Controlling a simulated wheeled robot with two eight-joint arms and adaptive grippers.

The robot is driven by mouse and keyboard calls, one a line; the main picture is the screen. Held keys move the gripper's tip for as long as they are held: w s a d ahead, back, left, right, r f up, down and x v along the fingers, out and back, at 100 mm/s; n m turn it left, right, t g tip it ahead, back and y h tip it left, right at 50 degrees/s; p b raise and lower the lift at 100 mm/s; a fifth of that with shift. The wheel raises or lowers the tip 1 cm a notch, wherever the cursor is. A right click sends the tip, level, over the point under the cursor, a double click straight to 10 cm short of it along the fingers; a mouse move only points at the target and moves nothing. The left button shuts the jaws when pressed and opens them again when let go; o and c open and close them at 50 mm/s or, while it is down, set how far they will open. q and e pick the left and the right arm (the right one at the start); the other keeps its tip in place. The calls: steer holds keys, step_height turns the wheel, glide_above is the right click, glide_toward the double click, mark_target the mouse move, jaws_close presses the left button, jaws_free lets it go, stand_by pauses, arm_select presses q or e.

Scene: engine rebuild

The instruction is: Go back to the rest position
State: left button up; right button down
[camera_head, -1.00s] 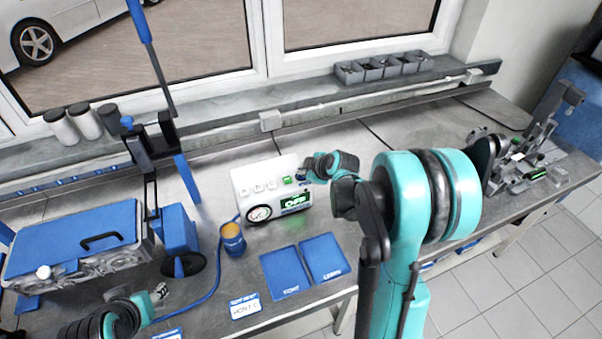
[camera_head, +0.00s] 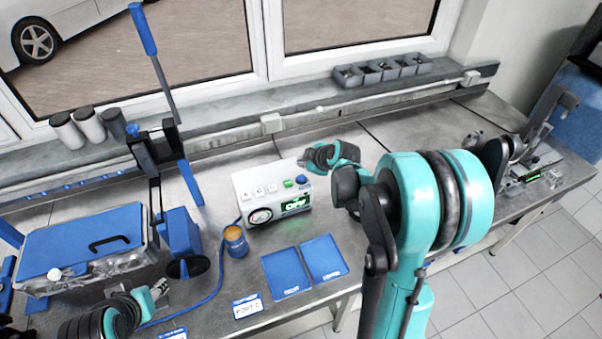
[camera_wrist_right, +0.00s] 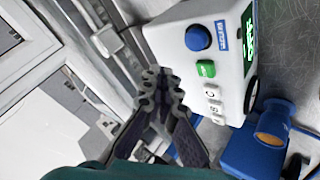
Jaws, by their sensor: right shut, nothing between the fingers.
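My right gripper (camera_head: 304,162) is shut and empty. It hovers just behind and above the white control box (camera_head: 244,187), apart from it. In the right wrist view, its closed fingers (camera_wrist_right: 163,90) point up the picture beside the control box (camera_wrist_right: 180,18), with nothing between them. The box has a blue button (camera_wrist_right: 198,37), a green button (camera_wrist_right: 206,68), a lit green display and a round gauge (camera_head: 260,216).
A blue lever press (camera_head: 180,230) stands left. Grey bins (camera_head: 380,72) line the sill. A metal fixture (camera_head: 530,165) is far right. The bench behind the box is mostly clear.

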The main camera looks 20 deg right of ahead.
steer(key=shift+r, duration=0.4)
steer(key=s+a+f+m+b, duration=0.3)
steer(key=s+a+b, duration=0.1)
steer(key=s, duration=0.4)
steer(key=s+a+f+m+g+b, duration=0.1)
steer(key=s+a+m+b, duration=0.3)
steer(key=s, duration=0.5)
steer(key=s+a+f+m+g+h+b, duration=0.1)
steer(key=s+a+f+m+b, duration=0.2)
steer(key=s+b, duration=0.3)
steer(key=s+a+f, duration=0.1)
steer(key=s, duration=0.2)
steer(key=shift+a+f+m, duration=0.15)
steer(key=shift+f+m, duration=0.15)
steer(key=shift+f, duration=0.05)
